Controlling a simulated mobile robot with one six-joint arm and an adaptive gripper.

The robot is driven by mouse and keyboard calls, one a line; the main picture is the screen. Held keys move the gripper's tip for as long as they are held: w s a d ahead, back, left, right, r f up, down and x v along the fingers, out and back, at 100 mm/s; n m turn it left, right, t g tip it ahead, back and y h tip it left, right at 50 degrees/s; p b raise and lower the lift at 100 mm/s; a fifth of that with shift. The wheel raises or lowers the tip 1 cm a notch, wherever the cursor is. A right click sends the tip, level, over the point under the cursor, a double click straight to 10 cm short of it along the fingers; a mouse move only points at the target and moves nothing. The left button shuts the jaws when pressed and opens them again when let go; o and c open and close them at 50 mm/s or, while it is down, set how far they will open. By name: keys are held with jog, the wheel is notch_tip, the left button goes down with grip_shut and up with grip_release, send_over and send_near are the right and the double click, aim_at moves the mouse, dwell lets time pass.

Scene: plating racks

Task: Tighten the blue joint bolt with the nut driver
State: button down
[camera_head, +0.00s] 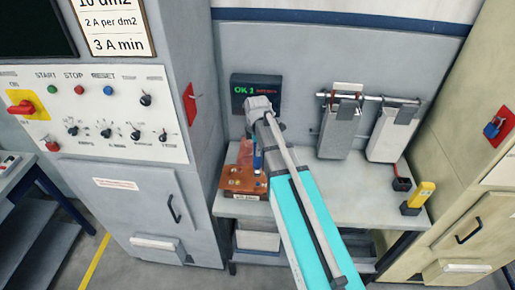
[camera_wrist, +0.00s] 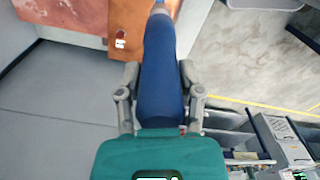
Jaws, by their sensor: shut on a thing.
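My gripper (camera_wrist: 160,98) is shut on the blue handle of the nut driver (camera_wrist: 161,65). The handle points away from the wrist, and its pale metal end is at the top edge of the wrist view. In the head view a thin blue part of the driver (camera_head: 258,158) shows beside my arm, over the orange-brown copper joint (camera_head: 238,192) on the bench. Several small bolts show on the joint. The copper (camera_wrist: 135,40) also shows at the top of the wrist view. I cannot make out the blue bolt, nor whether the driver touches it.
A dark display (camera_head: 256,91) behind my arm reads "OK 1" in green, with red text beside it. Two grey units (camera_head: 395,132) hang from a rail to the right. A yellow tool (camera_head: 419,195) stands on the bench's (camera_head: 370,185) right end. A control cabinet (camera_head: 120,190) stands left.

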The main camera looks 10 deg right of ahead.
aim_at(258, 159)
jog(key=shift+d, duration=0.1)
dwell(0.3)
jog(key=shift+f, duration=0.1)
jog(key=shift+f+b, duration=2.95)
jog(key=shift+b, duration=0.1)
jog(key=shift+f, duration=0.2)
dwell(1.7)
jog(key=shift+r, duration=0.15)
dwell(0.6)
jog(key=shift+r+p, duration=2.8)
jog(key=shift+r, duration=0.1)
